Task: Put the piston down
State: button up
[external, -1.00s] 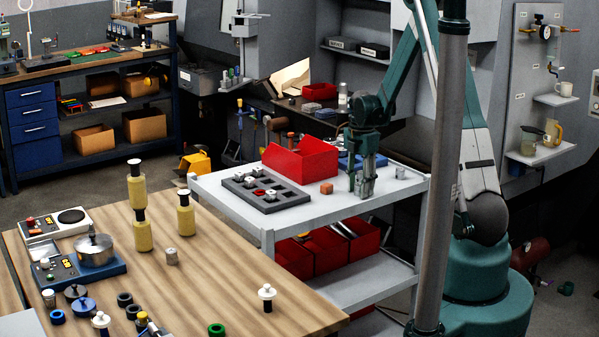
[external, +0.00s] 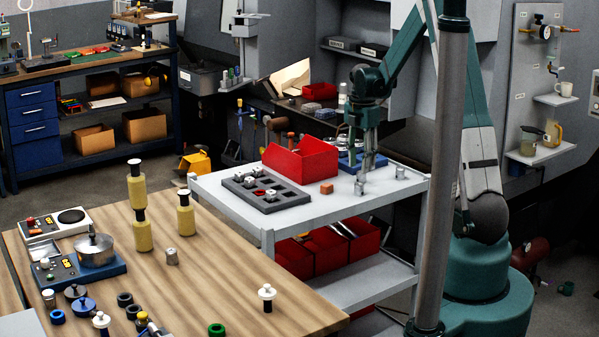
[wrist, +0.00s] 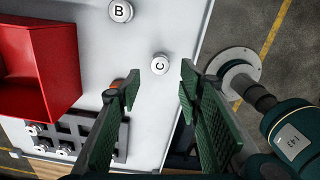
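A small grey piston marked C (wrist: 160,63) stands upright on the white cart top (wrist: 165,120). In the external view this piston (external: 360,188) stands just below my gripper (external: 362,172). In the wrist view my gripper (wrist: 160,84) is open, its two green pads wide apart. The piston shows beyond and between the fingertips, with clear space on both sides. A second piston marked B (wrist: 121,11) stands farther along the cart; it also shows in the external view (external: 400,173).
A red bin (external: 300,160), a dark slotted tray (external: 284,204) with several grey pieces, and an orange block (external: 326,188) sit on the cart. A blue item (external: 348,163) lies behind my gripper. A grey post (external: 443,170) stands in front of my arm.

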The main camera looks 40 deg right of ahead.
jog(key=shift+r, duration=1.6)
jog(key=s+a+r+m+t, duration=0.3)
jog(key=s+a+r+m, duration=0.6)
jog(key=s+a+r, duration=0.55)
jog(key=s+a+r+m+t, duration=0.1)
jog(key=s+a+m+t, duration=0.1)
jog(key=s+a+m, duration=0.3)
jog(key=s+a+r+m+t, duration=0.1)
jog(key=s+a+m, duration=0.4)
jog(key=s, duration=0.7)
jog(key=shift+a+r+m+t, duration=0.4)
jog(key=shift+a+t, duration=0.2)
jog(key=shift+a, duration=0.2)
